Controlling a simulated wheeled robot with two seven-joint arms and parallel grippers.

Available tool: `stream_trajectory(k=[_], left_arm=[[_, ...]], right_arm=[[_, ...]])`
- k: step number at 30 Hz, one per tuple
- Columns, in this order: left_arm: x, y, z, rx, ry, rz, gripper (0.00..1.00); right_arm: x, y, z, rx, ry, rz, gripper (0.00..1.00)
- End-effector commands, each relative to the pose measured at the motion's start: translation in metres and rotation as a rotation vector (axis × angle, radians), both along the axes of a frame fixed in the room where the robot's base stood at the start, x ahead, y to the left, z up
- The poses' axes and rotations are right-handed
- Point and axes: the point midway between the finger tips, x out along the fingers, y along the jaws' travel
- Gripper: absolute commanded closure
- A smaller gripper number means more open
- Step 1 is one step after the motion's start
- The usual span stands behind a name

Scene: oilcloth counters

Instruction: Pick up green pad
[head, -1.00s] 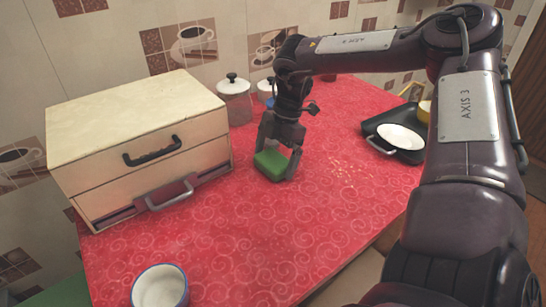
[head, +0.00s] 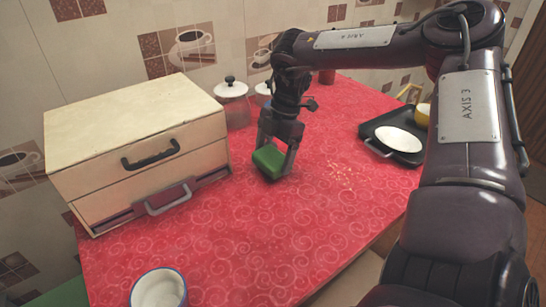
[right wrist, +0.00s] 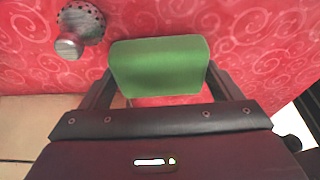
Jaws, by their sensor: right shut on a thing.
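The green pad (head: 269,160) is a small rounded block at the middle of the red counter. My right gripper (head: 275,165) is shut on it, with a finger on either side. In the right wrist view the pad (right wrist: 160,67) fills the space between the two fingers (right wrist: 160,88). It looks slightly tilted in the head view; whether its underside touches the cloth is hard to tell. My left gripper is not in view.
A two-drawer wooden box (head: 130,150) stands at left, with lidded jars (head: 232,103) behind. A black tray (head: 378,128) with a white plate (head: 398,138) is at right. A blue-rimmed cup (head: 158,290) stands at the front. Crumbs (head: 343,175) lie right of the gripper.

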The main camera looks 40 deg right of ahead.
Motion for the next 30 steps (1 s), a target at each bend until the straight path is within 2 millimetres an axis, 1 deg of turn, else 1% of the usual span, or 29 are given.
stream_trajectory(k=[1,2,5,12,18,21,24,30], left_arm=[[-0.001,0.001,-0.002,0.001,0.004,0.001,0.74],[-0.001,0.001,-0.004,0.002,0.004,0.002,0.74],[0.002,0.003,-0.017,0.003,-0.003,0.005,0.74],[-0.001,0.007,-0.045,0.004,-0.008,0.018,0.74],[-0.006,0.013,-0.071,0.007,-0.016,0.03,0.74],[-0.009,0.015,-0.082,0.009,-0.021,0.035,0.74],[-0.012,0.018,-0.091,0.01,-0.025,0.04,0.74],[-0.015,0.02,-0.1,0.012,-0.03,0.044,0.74]], right_arm=[[0.001,0.0,0.011,-0.001,-0.003,0.0,0.36],[0.001,0.0,0.016,-0.001,-0.004,0.0,0.36],[0.001,0.0,0.039,-0.002,-0.005,0.0,0.36],[0.001,0.0,0.1,-0.003,-0.005,-0.001,0.36],[0.001,0.0,0.142,-0.003,-0.002,0.0,0.36],[0.0,0.0,0.158,-0.002,-0.002,-0.002,0.36],[0.0,0.0,0.169,-0.002,-0.001,0.001,0.36],[0.0,0.0,0.179,-0.001,0.0,0.0,0.36]])
